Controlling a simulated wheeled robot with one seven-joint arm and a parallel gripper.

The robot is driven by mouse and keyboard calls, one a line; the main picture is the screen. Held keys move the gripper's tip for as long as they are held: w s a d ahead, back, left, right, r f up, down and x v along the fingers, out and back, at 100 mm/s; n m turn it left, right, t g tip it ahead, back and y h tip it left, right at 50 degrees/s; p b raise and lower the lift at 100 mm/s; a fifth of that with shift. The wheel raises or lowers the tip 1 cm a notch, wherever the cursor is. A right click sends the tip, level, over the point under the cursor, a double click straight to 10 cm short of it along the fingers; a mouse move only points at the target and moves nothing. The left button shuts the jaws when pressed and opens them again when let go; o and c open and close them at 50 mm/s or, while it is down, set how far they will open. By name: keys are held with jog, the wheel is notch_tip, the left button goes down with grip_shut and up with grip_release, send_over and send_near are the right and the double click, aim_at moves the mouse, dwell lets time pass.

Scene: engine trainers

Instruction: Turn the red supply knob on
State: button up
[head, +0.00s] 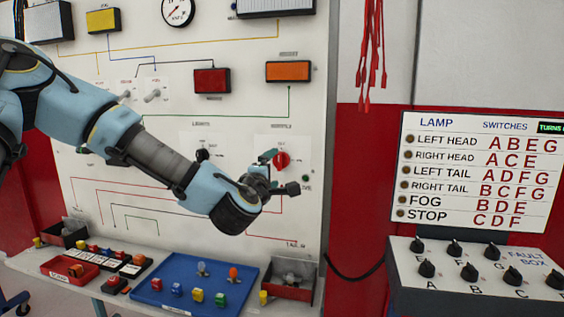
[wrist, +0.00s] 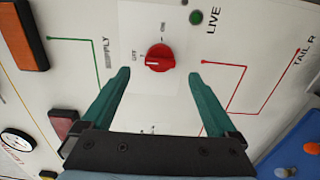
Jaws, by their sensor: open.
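The red supply knob (wrist: 160,58) sits on a white plate on the trainer panel, and its raised grip lies across the picture, with the pointer end toward the left, near the OFF lettering. It also shows in the head view (head: 282,160), just beyond my gripper's fingers. My gripper (wrist: 157,72) is open in the wrist view, with one green finger on each side of the knob. The fingertips look apart from the knob. My gripper also shows in the head view (head: 277,170), side-on at the panel. The OFF and ON marks are small beside the knob.
A dark green LIVE lamp (wrist: 196,17) is close to the knob. An orange block (head: 288,71) and a red block (head: 212,81) stick out from the panel above. A blue tray (head: 180,304) with bulbs and coloured parts lies on the bench below. A fault box (head: 480,262) stands at right.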

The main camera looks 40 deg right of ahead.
aim_at(279, 163)
jog(key=p+x, duration=0.1)
jog(key=x, duration=0.5)
jog(key=shift+w+d+p, duration=0.15)
jog(key=shift+w+p, duration=0.05)
jog(key=shift+p, duration=0.15)
jog(key=c, duration=1.4)
